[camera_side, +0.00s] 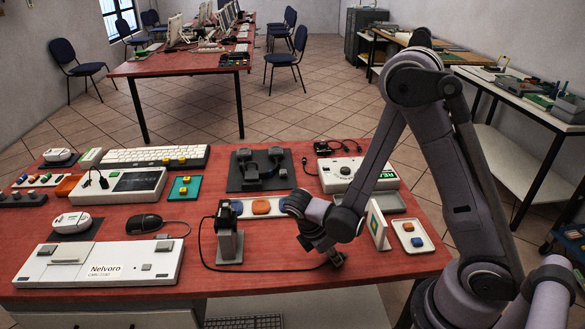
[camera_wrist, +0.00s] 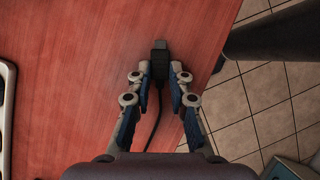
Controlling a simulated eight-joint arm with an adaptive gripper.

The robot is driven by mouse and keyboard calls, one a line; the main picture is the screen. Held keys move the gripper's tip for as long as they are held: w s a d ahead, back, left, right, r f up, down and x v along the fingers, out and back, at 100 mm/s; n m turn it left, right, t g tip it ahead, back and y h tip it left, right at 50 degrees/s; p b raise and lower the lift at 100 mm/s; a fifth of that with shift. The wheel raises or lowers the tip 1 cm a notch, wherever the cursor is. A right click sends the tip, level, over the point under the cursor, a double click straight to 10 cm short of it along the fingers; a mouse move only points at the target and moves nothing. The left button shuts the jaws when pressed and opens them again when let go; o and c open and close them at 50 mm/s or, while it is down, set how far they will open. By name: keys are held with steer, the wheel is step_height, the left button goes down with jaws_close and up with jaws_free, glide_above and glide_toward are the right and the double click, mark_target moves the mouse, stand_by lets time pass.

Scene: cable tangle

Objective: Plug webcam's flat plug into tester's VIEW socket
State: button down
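A dark webcam (camera_side: 227,212) sits on a grey stand at the table's front middle. Its thin black cable curves along the red table to my gripper (camera_side: 331,256), low over the table near its front right. In the wrist view, a black plug (camera_wrist: 160,68) with a flat grey tip lies between the fingertips of my gripper (camera_wrist: 160,78), cable trailing back towards the wrist. The fingers stand close on both sides; I cannot tell whether they touch it. A white box with a dial (camera_side: 346,170) and a green label at the back right may be the tester. No VIEW socket is readable.
A white Nelvoro box (camera_side: 98,265) fills the front left, with a black mouse (camera_side: 143,223) behind it. A tray with coloured pieces (camera_side: 262,206) lies behind the webcam stand. A small white tray (camera_side: 412,237) and an upright panel (camera_side: 377,226) stand right of my gripper.

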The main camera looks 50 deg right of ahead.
step_height(320, 180, up, 7)
stand_by(1.2)
steer(key=c, duration=2.1)
jaws_free()
jaws_close()
